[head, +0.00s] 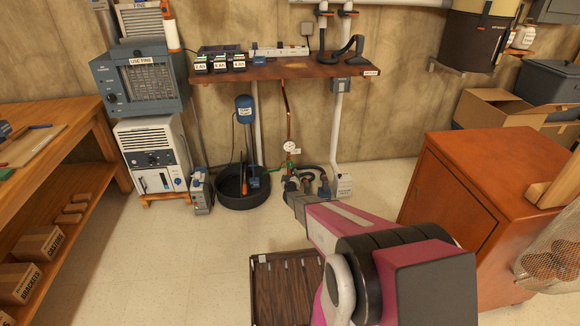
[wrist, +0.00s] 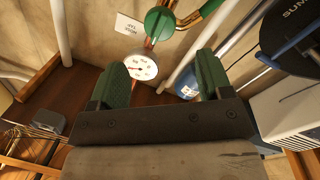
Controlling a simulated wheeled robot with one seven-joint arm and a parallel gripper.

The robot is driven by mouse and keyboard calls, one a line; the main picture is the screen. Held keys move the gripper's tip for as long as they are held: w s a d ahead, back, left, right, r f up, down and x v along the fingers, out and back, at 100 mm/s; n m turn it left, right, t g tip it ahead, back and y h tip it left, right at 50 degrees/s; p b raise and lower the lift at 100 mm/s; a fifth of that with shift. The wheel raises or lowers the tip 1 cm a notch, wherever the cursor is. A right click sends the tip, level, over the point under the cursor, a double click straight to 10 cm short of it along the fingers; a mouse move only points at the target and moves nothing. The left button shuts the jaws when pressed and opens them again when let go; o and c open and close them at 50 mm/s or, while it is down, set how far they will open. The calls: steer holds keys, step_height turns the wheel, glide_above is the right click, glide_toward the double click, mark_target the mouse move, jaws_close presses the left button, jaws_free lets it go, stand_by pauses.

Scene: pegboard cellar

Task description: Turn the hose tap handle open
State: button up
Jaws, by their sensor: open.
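The hose tap handle is a green knob (wrist: 160,23) on copper pipework at the wall, near the top of the wrist view. A white card reading hose tap (wrist: 130,25) is beside it. My gripper (wrist: 162,62) is open, its two green fingers spread and nothing held between them. The handle appears beyond the fingertips, roughly centred between them, with no contact visible. In the head view my gripper (head: 291,186) is low at the wall, below the shelf; the handle is too small and cluttered there to make out surely.
A round pressure gauge (wrist: 144,67) shows between the fingers. A black tub (head: 243,194) with a blue pump (head: 245,110) stands left of my gripper. A wooden shelf (head: 285,69) is above, a reddish-brown cabinet (head: 470,200) at right. A slatted brown crate (head: 262,290) is on the floor.

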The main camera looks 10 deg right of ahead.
mark_target(290, 167)
steer(key=w, duration=0.3)
steer(key=w+d, duration=0.1)
steer(key=w, duration=0.6)
steer(key=shift+d, duration=0.15)
steer(key=c, duration=0.9)
